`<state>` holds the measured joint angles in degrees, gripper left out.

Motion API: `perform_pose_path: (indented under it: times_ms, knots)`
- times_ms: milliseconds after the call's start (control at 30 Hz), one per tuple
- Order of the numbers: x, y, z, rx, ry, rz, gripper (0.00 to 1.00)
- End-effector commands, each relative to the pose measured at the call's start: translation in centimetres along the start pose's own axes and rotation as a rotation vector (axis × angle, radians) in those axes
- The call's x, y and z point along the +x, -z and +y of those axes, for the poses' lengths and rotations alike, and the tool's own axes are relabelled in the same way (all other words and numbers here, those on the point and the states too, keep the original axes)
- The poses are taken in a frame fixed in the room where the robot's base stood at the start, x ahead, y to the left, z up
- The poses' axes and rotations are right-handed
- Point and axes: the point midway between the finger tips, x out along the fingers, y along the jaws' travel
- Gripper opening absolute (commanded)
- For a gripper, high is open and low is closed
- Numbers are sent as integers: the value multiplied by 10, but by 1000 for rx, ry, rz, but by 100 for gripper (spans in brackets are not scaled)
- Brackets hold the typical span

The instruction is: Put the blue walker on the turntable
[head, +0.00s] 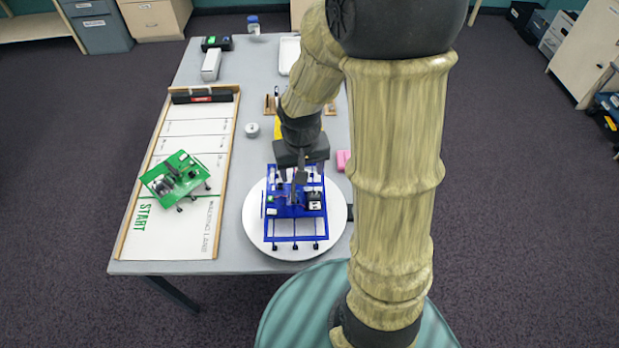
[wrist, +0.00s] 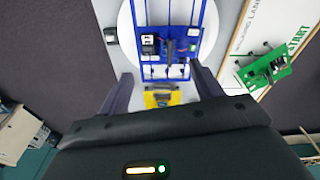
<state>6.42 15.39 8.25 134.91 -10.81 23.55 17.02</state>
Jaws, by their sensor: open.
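The blue walker (head: 296,238), a flat blue frame with small dark feet and parts on top, rests on the round white turntable (head: 254,222) at the table's near edge. The wrist view also shows the blue walker (wrist: 194,52) over the white turntable (wrist: 126,42). My gripper (head: 300,172) is above the far part of the walker and hides some of it. In the wrist view my gripper (wrist: 162,78) has its two fingers spread wide apart, with nothing held between them.
A green walker (head: 178,177) sits on the white walking lane board (head: 170,232) left of the turntable. A pink block (head: 343,158), a small white round item (head: 252,130) and a yellow object (wrist: 160,99) lie nearby. Boxes and a tray (head: 288,50) stand at the back.

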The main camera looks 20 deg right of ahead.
Motion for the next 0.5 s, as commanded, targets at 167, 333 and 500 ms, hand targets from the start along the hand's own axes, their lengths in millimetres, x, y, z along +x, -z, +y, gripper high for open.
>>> perform_pose_path:
  times_ms: [167,333,500]
  knots:
    - [-34,-38,3,-66,22,76,65]
    - [-46,-57,5,-96,39,112,65]
    - [-46,-58,5,-101,40,113,65]
